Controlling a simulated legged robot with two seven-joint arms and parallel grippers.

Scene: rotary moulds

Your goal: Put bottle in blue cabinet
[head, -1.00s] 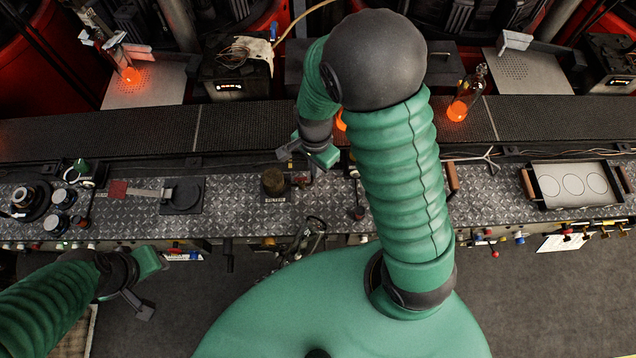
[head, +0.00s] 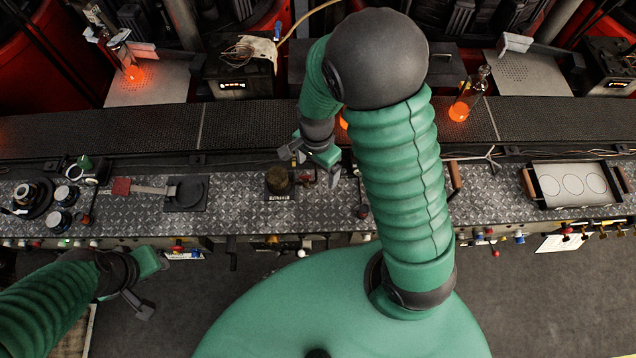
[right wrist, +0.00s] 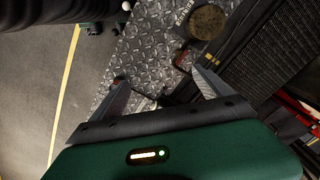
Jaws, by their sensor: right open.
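A clear bottle with a glowing orange base (head: 460,108) stands on the dark conveyor right of my right arm in the head view. A similar bottle (head: 133,70) is on a plate at the back left. An orange glow shows behind my right arm, mostly hidden. No blue cabinet is in view. My right gripper (head: 312,162) is open and empty above the bench, left of the right-hand bottle and apart from it. It also shows in the right wrist view (right wrist: 158,78). My left gripper (head: 148,288) is at the lower left, away from the bottles; its jaw opening is unclear.
The metal bench (head: 235,205) carries a round brown-topped knob (head: 279,181), a dark pad (head: 186,194), and several gauges at left. The conveyor (head: 260,125) runs behind. The floor in front is clear at right.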

